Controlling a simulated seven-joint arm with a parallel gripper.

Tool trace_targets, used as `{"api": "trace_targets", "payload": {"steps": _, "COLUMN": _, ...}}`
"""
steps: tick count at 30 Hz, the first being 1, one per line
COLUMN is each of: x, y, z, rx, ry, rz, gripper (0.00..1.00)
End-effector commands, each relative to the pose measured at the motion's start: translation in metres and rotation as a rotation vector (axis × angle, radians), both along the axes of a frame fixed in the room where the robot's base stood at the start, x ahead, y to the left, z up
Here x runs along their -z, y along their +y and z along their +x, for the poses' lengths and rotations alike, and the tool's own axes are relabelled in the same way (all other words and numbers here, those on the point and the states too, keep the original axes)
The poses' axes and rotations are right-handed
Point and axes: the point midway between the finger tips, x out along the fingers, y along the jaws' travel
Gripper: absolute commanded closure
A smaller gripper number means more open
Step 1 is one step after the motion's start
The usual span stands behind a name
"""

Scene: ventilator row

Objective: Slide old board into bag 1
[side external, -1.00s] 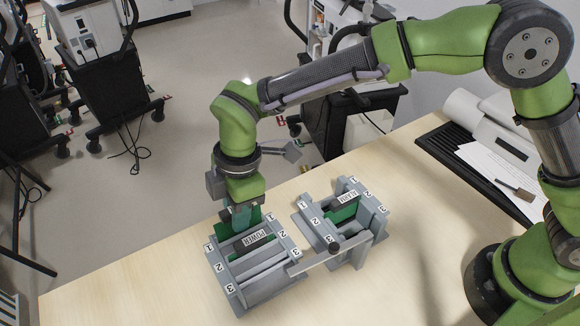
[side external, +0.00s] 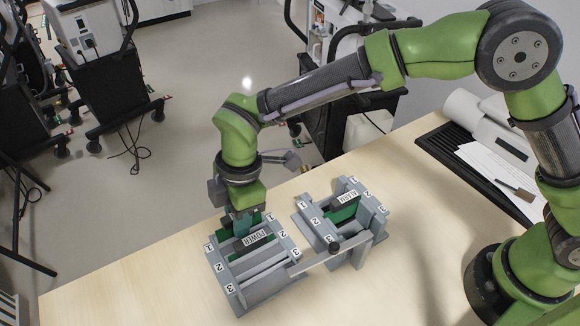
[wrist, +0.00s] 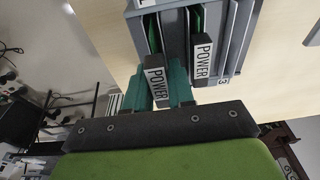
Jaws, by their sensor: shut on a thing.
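My gripper (side external: 243,222) points down at the slot 1 end of the left grey rack (side external: 262,290), which has slots numbered 1, 2 and 3. In the wrist view, my gripper (wrist: 162,88) is shut on a board with a POWER label (wrist: 157,84), its label edge between the teal fingers. The held board's green edge (side external: 226,222) shows beside the fingers in the side view; how deep it sits is hidden. A second POWER-labelled board (wrist: 202,56) stands in the rack beside it, and its label shows in the side view (side external: 255,240). No bag can be made out.
A second grey rack (side external: 322,242) with an ALARM-labelled board (side external: 346,199) stands just right. The wooden table (side external: 130,270) is clear at left. A black tray and paper (side external: 490,165) lie at back right.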

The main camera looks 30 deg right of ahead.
Motion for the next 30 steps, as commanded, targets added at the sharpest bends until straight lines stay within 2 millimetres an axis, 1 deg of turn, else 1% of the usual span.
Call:
{"api": "trace_targets", "payload": {"steps": 11, "x": 0.002, "y": 0.000, "z": 0.000, "rx": 0.000, "ry": 0.000, "rz": 0.000, "gripper": 1.00}}
{"api": "trace_targets", "payload": {"steps": 30, "x": 0.019, "y": 0.000, "z": 0.000, "rx": -0.001, "ry": 0.000, "rz": -0.001, "gripper": 1.00}}
